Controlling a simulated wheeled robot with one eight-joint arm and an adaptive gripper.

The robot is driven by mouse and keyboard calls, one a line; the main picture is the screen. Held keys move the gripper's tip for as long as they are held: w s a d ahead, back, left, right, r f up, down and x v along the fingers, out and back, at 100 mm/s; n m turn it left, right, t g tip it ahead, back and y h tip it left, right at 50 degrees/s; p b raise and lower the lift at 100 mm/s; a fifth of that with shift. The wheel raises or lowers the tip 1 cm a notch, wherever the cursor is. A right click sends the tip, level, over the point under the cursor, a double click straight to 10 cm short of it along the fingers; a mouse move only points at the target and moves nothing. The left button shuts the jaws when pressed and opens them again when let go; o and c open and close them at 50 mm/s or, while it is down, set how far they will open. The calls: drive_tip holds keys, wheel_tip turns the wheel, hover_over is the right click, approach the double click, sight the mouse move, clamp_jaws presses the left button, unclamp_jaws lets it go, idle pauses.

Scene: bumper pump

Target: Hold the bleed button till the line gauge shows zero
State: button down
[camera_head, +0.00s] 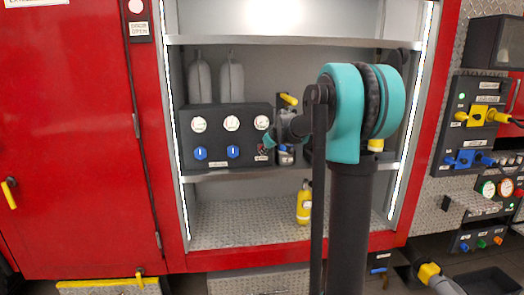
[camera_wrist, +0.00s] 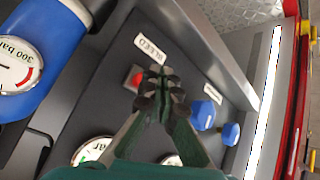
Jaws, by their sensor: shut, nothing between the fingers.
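The bleed button is a small red button (camera_wrist: 134,78) beside a white BLEED label (camera_wrist: 151,47) on the dark panel (camera_head: 225,164). My gripper (camera_wrist: 161,76) is shut and empty. Its fingertips appear just right of the button in the wrist view and overlap its edge; I cannot tell whether they touch it. In the head view my gripper (camera_head: 268,140) is at the panel's right end and largely hides the button area. Three round gauges are on the panel: left (camera_head: 199,125), middle (camera_head: 232,123) and right (camera_head: 261,122). Their readings and which is the line gauge are unclear.
Two blue knobs (camera_head: 200,153) (camera_head: 233,152) sit below the gauges. A blue cylinder with a 300 bar gauge (camera_wrist: 17,65) is close by in the wrist view. Grey bottles (camera_head: 200,78) stand behind the panel; a yellow bottle (camera_head: 304,203) stands below.

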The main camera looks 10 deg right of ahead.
drive_tip(key=shift+s, duration=2.5)
drive_tip(key=s+d+f+m+g+h, duration=0.1)
drive_tip(key=s+f+m, duration=0.1)
drive_tip(key=s+f, duration=0.6)
drive_tip(key=s+d+f+m+g+h, duration=0.1)
drive_tip(key=s+f, duration=0.6)
drive_tip(key=s, duration=1.1)
drive_tip(key=s+d+f+m+g+h, duration=0.1)
drive_tip(key=s+f+m, duration=0.3)
drive_tip(key=s+f, duration=0.4)
drive_tip(key=s+g, duration=0.1)
drive_tip(key=s, duration=0.4)
drive_tip(key=shift+s+d+f+m+g, duration=0.25)
drive_tip(key=shift+d+f+m+g, duration=0.05)
drive_tip(key=shift+d+f+g, duration=0.1)
drive_tip(key=shift+w+a+r, duration=0.1)
